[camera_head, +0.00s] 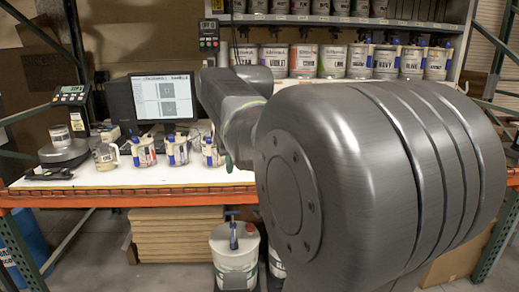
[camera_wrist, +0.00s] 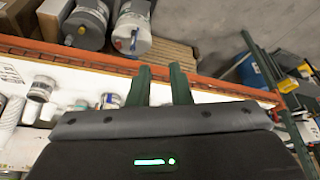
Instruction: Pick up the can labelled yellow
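A row of labelled cans (camera_head: 303,60) stands on the upper shelf in the head view. I cannot make out a label reading yellow on any of them. More labelled containers stand on the white bench, such as a beige jug (camera_head: 106,157) and a white and blue one (camera_head: 178,151). My gripper shows in the wrist view (camera_wrist: 161,72) with its two green fingers apart and nothing between them. It is over the front edge of the bench. In the head view my arm hides most of it and part of the bench.
The bench has an orange front beam (camera_head: 110,198). A monitor (camera_head: 163,98) stands at its back and a scale (camera_head: 64,152) at its left. White buckets (camera_head: 235,252) stand below. The shelf (camera_head: 345,20) overhangs the bench. Bare bench surface shows at the front left.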

